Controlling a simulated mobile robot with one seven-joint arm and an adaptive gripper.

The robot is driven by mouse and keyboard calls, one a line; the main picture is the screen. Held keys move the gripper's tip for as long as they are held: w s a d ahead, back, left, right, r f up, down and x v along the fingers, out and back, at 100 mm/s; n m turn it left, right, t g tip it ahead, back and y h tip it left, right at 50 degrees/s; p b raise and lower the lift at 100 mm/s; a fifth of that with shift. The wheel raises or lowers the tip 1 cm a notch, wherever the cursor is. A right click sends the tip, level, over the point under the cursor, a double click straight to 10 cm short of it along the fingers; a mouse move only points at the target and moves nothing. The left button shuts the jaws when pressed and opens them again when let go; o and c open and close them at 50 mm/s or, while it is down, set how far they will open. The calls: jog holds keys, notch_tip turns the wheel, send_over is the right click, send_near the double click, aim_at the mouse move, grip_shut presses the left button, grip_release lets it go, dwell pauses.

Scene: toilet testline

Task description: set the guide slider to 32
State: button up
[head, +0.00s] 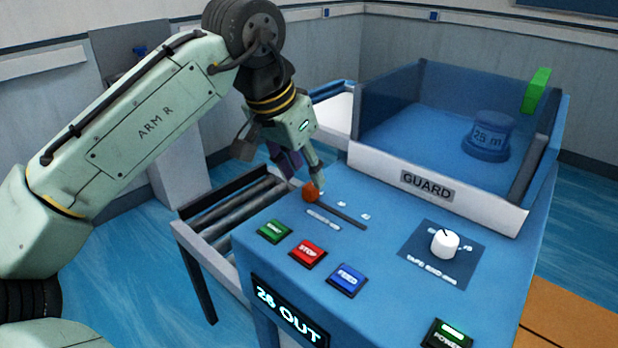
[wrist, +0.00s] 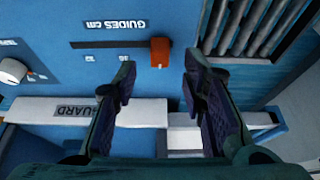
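The guide slider's orange knob (head: 310,192) sits at the left end of its dark slot (head: 342,214) on the blue console top. In the wrist view the knob (wrist: 160,52) is at the right end of the slot (wrist: 105,44), beside the upside-down label "GUIDES cm" (wrist: 115,24). My gripper (head: 306,172) is just above the knob, pointing down. In the wrist view its fingers (wrist: 158,75) are apart, with the knob showing between and just past the tips; contact is not visible.
Green, red STOP (head: 308,253) and blue FEED (head: 347,279) buttons stand near the front edge. A white dial (head: 444,243) is to the right. The GUARD panel (head: 428,187) rises behind; a roller conveyor (head: 232,214) lies left.

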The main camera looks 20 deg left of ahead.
aim_at(311, 186)
jog(key=shift+x, duration=2.05)
jog(key=shift+c, duration=0.3)
grip_shut()
